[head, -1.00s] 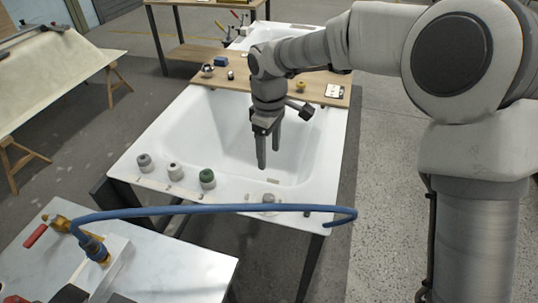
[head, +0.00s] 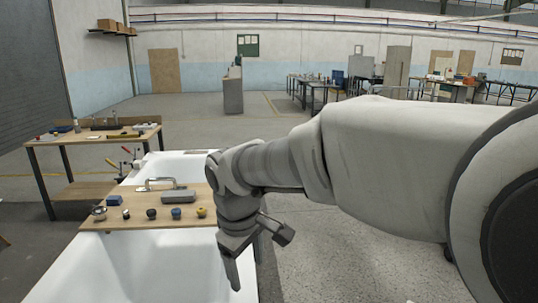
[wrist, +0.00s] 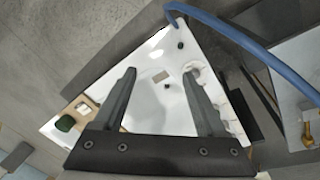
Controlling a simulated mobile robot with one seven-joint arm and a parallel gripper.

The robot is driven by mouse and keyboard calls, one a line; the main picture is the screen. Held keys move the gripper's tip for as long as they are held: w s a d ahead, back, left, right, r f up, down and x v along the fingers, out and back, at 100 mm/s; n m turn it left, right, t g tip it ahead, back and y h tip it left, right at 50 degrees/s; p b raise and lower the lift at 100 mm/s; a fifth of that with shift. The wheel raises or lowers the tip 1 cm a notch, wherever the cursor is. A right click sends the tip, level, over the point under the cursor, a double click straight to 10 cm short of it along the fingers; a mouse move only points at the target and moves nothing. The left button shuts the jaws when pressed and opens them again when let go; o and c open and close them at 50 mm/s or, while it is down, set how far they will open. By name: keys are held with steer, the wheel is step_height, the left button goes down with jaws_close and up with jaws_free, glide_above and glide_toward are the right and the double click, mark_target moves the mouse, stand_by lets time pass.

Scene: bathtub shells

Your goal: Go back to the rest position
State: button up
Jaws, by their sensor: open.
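My gripper (head: 233,272) hangs from my bent arm at the lower middle of the head view, over the right side of the white bathtub shell (head: 120,262). In the wrist view my gripper (wrist: 160,75) shows two dark fingers spread wide apart with nothing between them. The white shell (wrist: 150,105) lies beyond the fingers, and I see no contact with it. In the head view the fingertips are close to the bottom edge, and one finger largely covers the other.
A workbench (head: 95,137) stands behind left. A blue hose (wrist: 235,38) arcs near the shell. Floor right of the shell is clear.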

steer(key=s+d+r+m+t+p, duration=0.1)
steer(key=s+d+r+m+t, duration=0.2)
steer(key=s+d+m, duration=0.8)
steer(key=s+d+r, duration=0.1)
steer(key=s+d, duration=0.3)
steer(key=d, duration=0.3)
steer(key=shift+d+r, duration=0.15)
steer(key=shift+d, duration=0.05)
steer(key=c, duration=0.4)
steer(key=shift+a, duration=0.15)
